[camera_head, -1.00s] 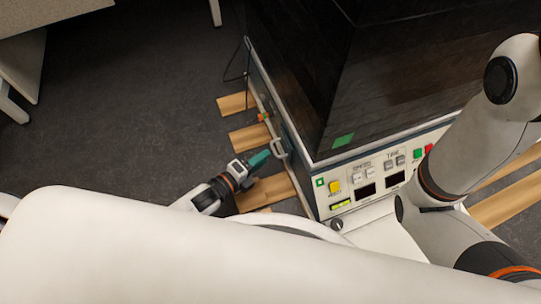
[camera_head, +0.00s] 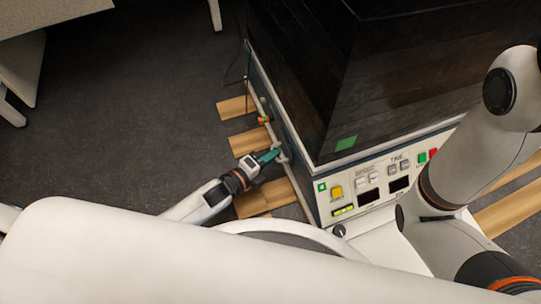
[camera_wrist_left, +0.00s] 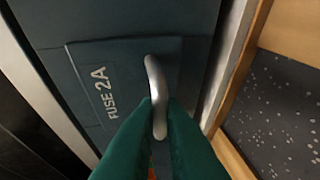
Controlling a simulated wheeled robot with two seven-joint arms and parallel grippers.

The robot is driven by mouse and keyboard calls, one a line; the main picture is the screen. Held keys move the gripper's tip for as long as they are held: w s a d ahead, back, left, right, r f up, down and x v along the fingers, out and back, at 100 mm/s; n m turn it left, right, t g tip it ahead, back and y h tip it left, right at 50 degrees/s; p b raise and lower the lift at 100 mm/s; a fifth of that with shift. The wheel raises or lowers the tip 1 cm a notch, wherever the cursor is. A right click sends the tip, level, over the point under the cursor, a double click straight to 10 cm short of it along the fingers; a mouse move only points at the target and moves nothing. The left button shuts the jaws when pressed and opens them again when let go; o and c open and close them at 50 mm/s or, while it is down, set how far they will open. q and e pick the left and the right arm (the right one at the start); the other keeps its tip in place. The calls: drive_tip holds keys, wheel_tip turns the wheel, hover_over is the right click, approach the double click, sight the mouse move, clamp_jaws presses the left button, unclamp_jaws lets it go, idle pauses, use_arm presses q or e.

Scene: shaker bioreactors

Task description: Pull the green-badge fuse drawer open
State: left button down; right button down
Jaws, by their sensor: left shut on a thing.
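The fuse drawer (camera_wrist_left: 125,65) shows in the left wrist view as a dark panel lettered "FUSE 2A" with a silver bar handle (camera_wrist_left: 153,75). It looks flush with the side wall around it. My left gripper (camera_head: 274,156) has its green fingers at the handle (camera_head: 283,151) on the machine's left side in the head view. In the wrist view its fingers (camera_wrist_left: 160,118) are shut on the handle's lower part. I see no green badge on the visible part of the drawer. My right arm shows at the right, but its gripper does not.
The bioreactor shaker (camera_head: 365,185) has a dark hood and a front panel with buttons. A green square (camera_head: 321,187) sits at the panel's left end. An orange-tipped fitting (camera_head: 264,120) sits farther back on the side. Wooden slats (camera_head: 249,141) lie underneath.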

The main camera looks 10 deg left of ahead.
use_arm(q)
drive_tip(key=s+a+p, duration=0.3)
drive_tip(key=s+a, duration=0.1)
drive_tip(key=a, duration=0.3)
drive_tip(key=shift+s+p, duration=0.3)
drive_tip(key=shift+p, duration=0.05)
drive_tip(key=c, duration=1.5)
unclamp_jaws()
drive_tip(key=shift+d, duration=0.1)
drive_tip(key=shift+c, duration=0.2)
